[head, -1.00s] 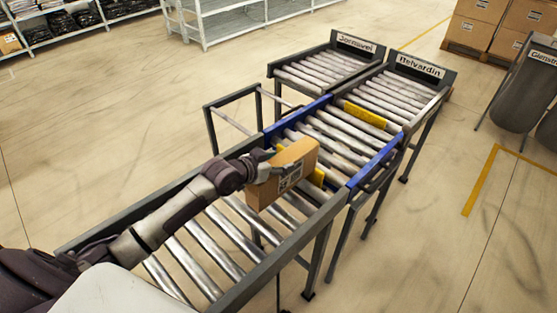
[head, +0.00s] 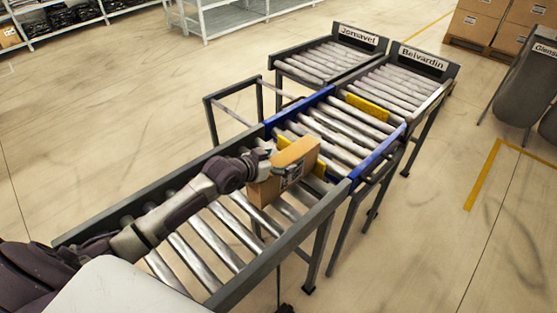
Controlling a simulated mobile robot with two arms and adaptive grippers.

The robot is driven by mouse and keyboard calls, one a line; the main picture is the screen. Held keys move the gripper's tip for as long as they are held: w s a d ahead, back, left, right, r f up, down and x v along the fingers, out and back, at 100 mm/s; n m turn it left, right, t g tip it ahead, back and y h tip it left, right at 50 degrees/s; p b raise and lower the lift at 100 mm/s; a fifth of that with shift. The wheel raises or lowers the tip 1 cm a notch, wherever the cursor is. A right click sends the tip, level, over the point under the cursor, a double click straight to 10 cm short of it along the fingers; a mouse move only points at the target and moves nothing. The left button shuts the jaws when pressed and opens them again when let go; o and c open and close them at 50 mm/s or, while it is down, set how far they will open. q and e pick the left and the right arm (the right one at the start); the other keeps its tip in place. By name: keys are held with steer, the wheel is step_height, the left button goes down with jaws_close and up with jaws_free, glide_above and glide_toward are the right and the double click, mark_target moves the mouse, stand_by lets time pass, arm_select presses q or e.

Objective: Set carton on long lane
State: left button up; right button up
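A brown carton (head: 289,172) with a white label is upright over the far end of the near roller conveyor (head: 286,253). My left gripper (head: 266,160) is at the carton's left end and appears shut on it; its fingertips are partly hidden. A small gap under the carton cannot be ruled out. Beyond is a blue-railed roller section (head: 329,131). The Belvardin lane (head: 398,83) looks the longer. Both lanes look empty. My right gripper is out of view.
A yellow plate (head: 318,171) stands just behind the carton; another yellow plate (head: 367,107) stands at the blue section's far side. An open side frame (head: 238,98) stands left of it. Grey bins (head: 520,85) and stacked boxes (head: 506,22) are at right, clear of the lanes.

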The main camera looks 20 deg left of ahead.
arm_select(q)
steer(key=shift+s+f, duration=0.1)
steer(key=shift+f, duration=0.05)
steer(key=v, duration=1.2)
